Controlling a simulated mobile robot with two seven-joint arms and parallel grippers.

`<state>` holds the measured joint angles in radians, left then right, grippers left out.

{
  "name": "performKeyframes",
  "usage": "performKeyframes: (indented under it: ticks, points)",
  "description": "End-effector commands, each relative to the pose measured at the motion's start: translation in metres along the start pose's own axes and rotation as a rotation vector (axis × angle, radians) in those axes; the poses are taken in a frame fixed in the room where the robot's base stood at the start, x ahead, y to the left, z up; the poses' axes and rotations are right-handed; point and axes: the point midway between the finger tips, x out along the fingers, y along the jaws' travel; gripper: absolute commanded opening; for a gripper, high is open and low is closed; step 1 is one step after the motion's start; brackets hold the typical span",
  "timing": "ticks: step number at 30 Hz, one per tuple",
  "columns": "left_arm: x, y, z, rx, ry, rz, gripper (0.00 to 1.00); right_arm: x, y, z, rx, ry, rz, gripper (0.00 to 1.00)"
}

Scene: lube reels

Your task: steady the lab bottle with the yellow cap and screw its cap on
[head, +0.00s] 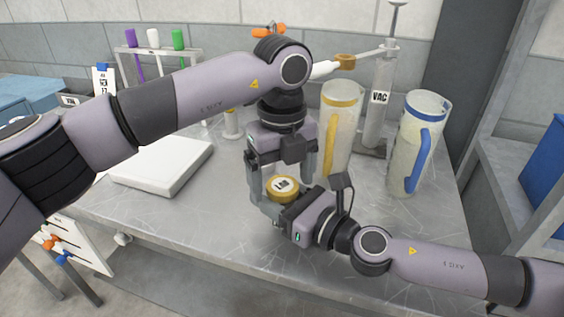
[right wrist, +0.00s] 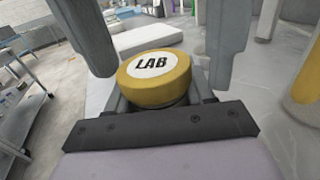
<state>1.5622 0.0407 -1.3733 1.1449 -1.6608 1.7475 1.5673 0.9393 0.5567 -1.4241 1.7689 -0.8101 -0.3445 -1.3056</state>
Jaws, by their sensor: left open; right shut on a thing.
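The yellow cap (head: 283,189) with a white "LAB" label sits on top of the lab bottle, whose body is almost wholly hidden. The cap also fills the middle of the right wrist view (right wrist: 153,80), looking about level. My right gripper (head: 274,206) comes in from the right and is shut on the bottle below the cap. My left gripper (head: 279,182) points down from above, open, with one finger on each side of the cap. Its two fingers stand apart from the cap in the right wrist view. How tightly the cap sits cannot be told.
A clear jug with a yellow handle (head: 340,118) and one with a blue handle (head: 416,145) stand behind on the right. A "VAC" pump (head: 378,97) stands between them. A white slab (head: 163,164) lies left. The metal bench (head: 205,210) is clear at front left.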

Motion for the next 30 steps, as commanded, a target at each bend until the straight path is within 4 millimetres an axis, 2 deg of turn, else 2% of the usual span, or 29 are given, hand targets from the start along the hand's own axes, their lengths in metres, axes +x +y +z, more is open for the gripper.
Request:
performKeyframes:
  ticks: [8,11,12,14,18,23,27,28,30]
  points:
    - [0.0012,0.0,0.0,0.0,0.0,0.0,0.89,0.0001,0.0002,0.0003,0.0,-0.001,0.0,0.0]
    - [0.0011,0.0,0.0001,0.0,0.0,0.0,0.6,0.0001,0.0002,0.0003,0.0,-0.001,0.0,0.0]
    - [0.0011,0.0001,0.0001,0.0,0.0,0.0,0.47,0.0001,0.0002,0.0003,0.0,-0.001,0.0,0.0]
    - [0.001,0.0001,0.0001,0.0,0.0,0.0,0.3,0.0001,0.0001,0.0003,0.0,-0.001,0.0,0.0]
    - [0.0009,0.0002,0.0002,0.022,0.0,0.0,0.3,0.0001,-0.0003,0.0003,0.0,-0.001,-0.001,0.0]
    - [0.0007,0.0002,0.0002,0.173,0.0,0.0,0.29,0.0,-0.0007,0.0002,0.0,0.0,-0.002,0.0]
    - [0.0008,0.0002,0.0001,0.163,0.001,0.0,0.29,0.0,-0.001,0.0001,0.0,0.0,-0.002,0.0]
    - [0.0008,0.0002,0.0001,0.163,0.001,0.0,0.72,0.0,-0.001,0.0001,0.0,0.0,-0.003,0.0]
    - [0.0008,0.0002,0.0001,0.163,0.0,0.0,0.95,-0.0001,-0.0011,0.0001,0.0,0.0,-0.003,0.0]
